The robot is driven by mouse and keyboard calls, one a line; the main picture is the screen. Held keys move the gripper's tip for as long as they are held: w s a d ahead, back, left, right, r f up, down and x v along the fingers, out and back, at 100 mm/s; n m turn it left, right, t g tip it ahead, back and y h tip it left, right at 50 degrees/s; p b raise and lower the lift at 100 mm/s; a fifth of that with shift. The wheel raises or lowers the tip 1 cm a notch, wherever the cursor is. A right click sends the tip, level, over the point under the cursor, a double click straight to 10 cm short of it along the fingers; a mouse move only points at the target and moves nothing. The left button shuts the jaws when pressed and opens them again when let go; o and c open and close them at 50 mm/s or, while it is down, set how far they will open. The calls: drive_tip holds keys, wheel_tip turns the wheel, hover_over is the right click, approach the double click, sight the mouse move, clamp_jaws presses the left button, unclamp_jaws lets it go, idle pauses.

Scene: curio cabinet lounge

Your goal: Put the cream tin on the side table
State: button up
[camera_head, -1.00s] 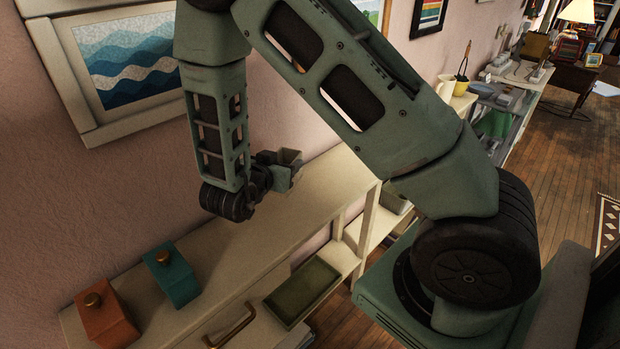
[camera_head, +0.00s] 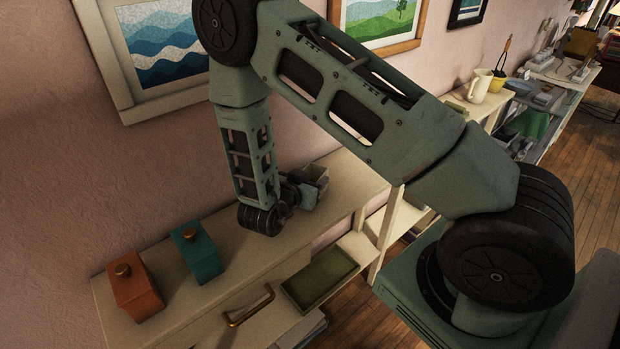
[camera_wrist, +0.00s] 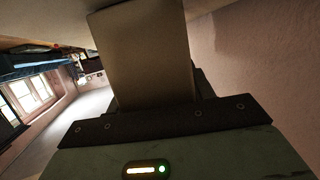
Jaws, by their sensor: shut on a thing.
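The cream tin (camera_head: 317,174) is a pale beige box held at my gripper (camera_head: 304,190), above the cream cabinet top. In the wrist view the tin (camera_wrist: 147,60) fills the space between the dark jaws (camera_wrist: 155,115), which are shut on it. Part of the tin is hidden by the gripper in the head view. I cannot tell for certain which surface is the side table.
An orange tin (camera_head: 136,290) and a teal tin (camera_head: 197,255) stand at the left on the cream cabinet (camera_head: 235,262). A cream pitcher (camera_head: 480,87) and yellow pot (camera_head: 497,82) stand farther right. Wooden floor (camera_head: 585,150) is open at right.

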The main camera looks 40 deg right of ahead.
drive_tip(key=shift+f, duration=0.2)
drive_tip(key=o, duration=1.2)
drive_tip(key=shift+c, duration=0.2)
drive_tip(key=shift+r, duration=0.15)
drive_tip(key=shift+a+r, duration=0.1)
drive_tip(key=shift+a, duration=0.05)
drive_tip(key=b+v, duration=0.1)
drive_tip(key=v, duration=1)
drive_tip(key=shift+s+a+r+b, duration=0.2)
drive_tip(key=shift+s+a+b, duration=0.1)
drive_tip(key=shift+b, duration=0.1)
